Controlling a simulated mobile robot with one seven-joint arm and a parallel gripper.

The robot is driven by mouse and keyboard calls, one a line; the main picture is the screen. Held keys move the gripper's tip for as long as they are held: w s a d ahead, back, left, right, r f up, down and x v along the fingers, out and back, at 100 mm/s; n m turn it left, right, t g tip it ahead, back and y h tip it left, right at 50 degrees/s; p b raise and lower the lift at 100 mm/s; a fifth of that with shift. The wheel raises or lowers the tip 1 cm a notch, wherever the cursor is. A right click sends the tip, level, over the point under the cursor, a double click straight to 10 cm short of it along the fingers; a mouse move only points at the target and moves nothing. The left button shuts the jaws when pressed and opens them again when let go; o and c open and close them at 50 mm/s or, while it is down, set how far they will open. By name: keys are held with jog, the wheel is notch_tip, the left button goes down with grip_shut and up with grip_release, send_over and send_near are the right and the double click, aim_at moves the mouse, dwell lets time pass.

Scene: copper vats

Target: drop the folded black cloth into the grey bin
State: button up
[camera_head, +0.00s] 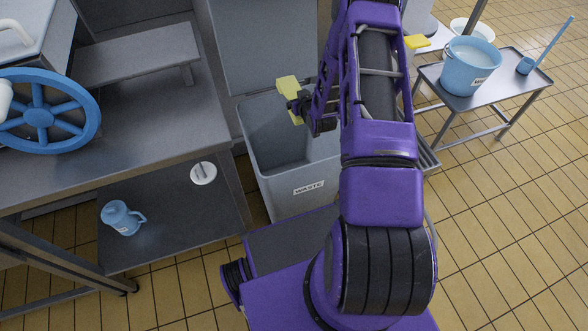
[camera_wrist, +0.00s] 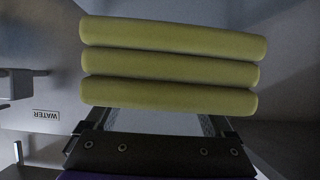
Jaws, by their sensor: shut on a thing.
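My gripper (camera_head: 297,104) is shut on a folded yellow cloth (camera_head: 288,86), not a black one. In the wrist view the yellow cloth (camera_wrist: 170,65) shows three stacked folds across the jaws. The grey bin (camera_head: 285,197), labelled WASTE, stands open on the floor below my gripper. In the head view the cloth appears over the bin's back rim; its height above the rim is hard to judge. My arm hides the bin's right part. The visible bin inside looks empty. I see no black cloth in either view.
A grey bench (camera_head: 150,125) with a blue handwheel (camera_head: 38,118) is left of the bin. A blue jug (camera_head: 121,218) stands on its lower shelf. At right, a blue bucket (camera_head: 468,72) stands on a low table. Another yellow item (camera_head: 416,42) lies behind my arm.

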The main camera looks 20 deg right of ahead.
notch_tip(320, 180, down, 5)
jog(key=shift+r+b, duration=0.1)
jog(key=shift+b, duration=1.15)
jog(key=o, duration=1.3)
jog(key=p+v, duration=0.2)
jog(key=v, duration=1.5)
jog(key=shift+s+a, duration=0.1)
jog(key=shift+s, duration=0.1)
